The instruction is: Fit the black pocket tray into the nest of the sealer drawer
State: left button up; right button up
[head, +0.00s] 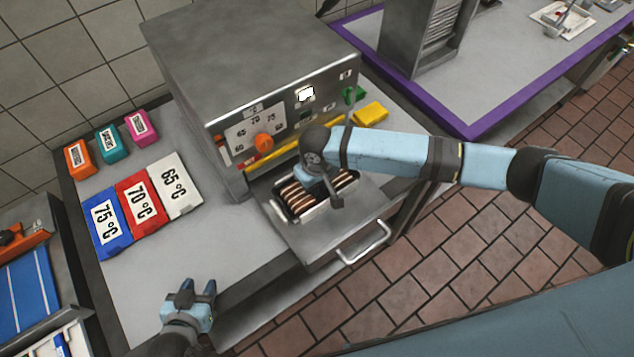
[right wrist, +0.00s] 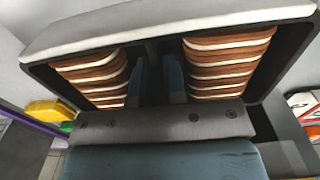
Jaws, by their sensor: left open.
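The black pocket tray (head: 304,218) has a pale rim and holds rows of brown-and-cream sandwiches on both sides of a middle bar. It is over the pulled-out sealer drawer (head: 345,222), in front of the sealer's opening. In the head view, I cannot tell whether it sits in the nest or just above it; the tray hides the nest. My right gripper (head: 326,190) points down into the tray's middle. In the right wrist view its fingers (right wrist: 159,80) close on the middle bar between the sandwich rows. My left gripper (head: 191,292) is open and empty over the counter's front.
The sealer (head: 250,65) with an orange dial (head: 264,142) stands behind the drawer. Blue, red and white temperature cards (head: 140,202) and small coloured blocks (head: 108,138) lie left. A yellow block (head: 370,114) is right. The drawer handle (head: 364,243) sticks out in front.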

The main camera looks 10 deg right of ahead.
pick_arm(q)
jog(key=shift+w+r, duration=0.1)
pick_arm(e)
jog(key=o, duration=0.3)
pick_arm(q)
jog(key=shift+w+r, duration=0.1)
jog(key=shift+w, duration=0.05)
pick_arm(e)
jog(key=shift+o, duration=0.2)
jog(key=shift+r, duration=0.15)
pick_arm(q)
jog(key=shift+s+f+b, duration=0.25)
jog(key=shift+f+b, duration=0.5)
jog(key=shift+f, duration=0.1)
jog(key=shift+w+d, duration=0.1)
pick_arm(e)
notch_tip(320, 180, up, 14)
jog(key=shift+f, duration=0.2)
pick_arm(q)
jog(key=shift+w+r, duration=0.1)
jog(key=shift+w, duration=0.05)
